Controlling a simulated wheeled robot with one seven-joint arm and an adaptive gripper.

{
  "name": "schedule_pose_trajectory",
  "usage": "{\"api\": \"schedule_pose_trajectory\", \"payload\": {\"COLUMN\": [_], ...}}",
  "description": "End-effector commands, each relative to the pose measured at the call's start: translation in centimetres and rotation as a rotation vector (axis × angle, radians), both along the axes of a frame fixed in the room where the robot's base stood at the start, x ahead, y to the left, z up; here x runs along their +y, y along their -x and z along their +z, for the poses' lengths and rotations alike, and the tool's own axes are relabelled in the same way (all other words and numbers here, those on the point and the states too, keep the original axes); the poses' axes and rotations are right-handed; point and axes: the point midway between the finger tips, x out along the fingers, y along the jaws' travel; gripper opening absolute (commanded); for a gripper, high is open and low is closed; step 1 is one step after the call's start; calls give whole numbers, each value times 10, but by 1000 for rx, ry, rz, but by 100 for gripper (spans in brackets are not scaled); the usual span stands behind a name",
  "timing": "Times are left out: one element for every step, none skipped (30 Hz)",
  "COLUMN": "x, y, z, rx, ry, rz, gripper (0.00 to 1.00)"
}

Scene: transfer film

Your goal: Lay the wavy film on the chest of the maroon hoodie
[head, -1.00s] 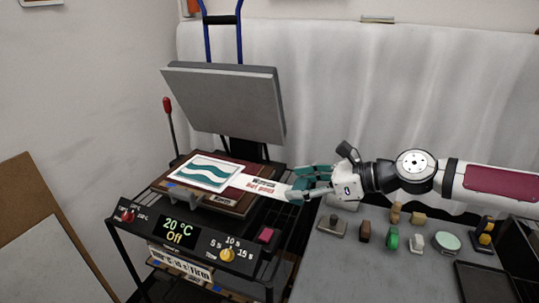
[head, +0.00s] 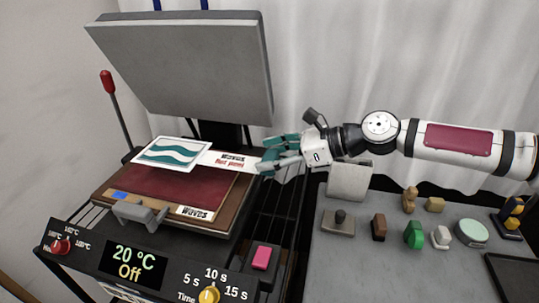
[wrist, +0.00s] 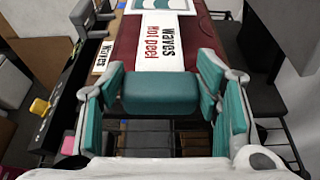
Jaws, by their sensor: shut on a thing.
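The wavy film (head: 172,153) is a white-bordered sheet with teal waves, with a white tab (head: 228,160) reading "Waves Hot peel". My gripper (head: 268,157) is shut on the tab's right end. The maroon hoodie (head: 165,190) lies flat on the press's lower board. The film is over the hoodie's far edge in the head view; I cannot tell whether it touches the cloth. In the wrist view, the tab (wrist: 166,42) runs away from my gripper (wrist: 160,92), with maroon cloth (wrist: 124,55) on both sides. The film's waves are mostly cut off at the top there.
The press's grey upper plate (head: 190,65) is raised above the board. A "Waves" label (head: 195,212) and grey clamp (head: 140,214) sit at the board's front. The display (head: 130,262) reads 20 °C, Off. A grey table (head: 370,270) with several small tools stands right.

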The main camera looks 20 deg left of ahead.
Motion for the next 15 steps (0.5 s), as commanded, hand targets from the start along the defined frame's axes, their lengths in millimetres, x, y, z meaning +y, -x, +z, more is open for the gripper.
{"api": "schedule_pose_trajectory", "payload": {"x": [0, 0, 0, 0, 0, 0, 0, 0, 0, 0, -1, -1, -2, -2, -3], "y": [0, 0, 0, 1, 1, 1, 1, 1, 1, 1, 1, 1, 1, 1, 2], "z": [1, 1, 1, 1, 1, 1, 1, 1, 1, 2, 2, 2, 3, 3, 3], "rx": [0, 0, 0, 0, 0, 0, 0, 0, 0, 0, -1, -3, -4, -3, -7], "ry": [0, 0, 0, 0, 0, 0, 0, 0, -1, -1, -1, -1, -2, -2, -3], "rz": [0, 0, 0, 0, 0, 0, 0, 0, 0, -1, -1, 0, 0, -1, 0], "gripper": [29, 29, 29, 29, 29, 29, 29, 29, 29, 29, 29, 29, 29, 29, 29]}}
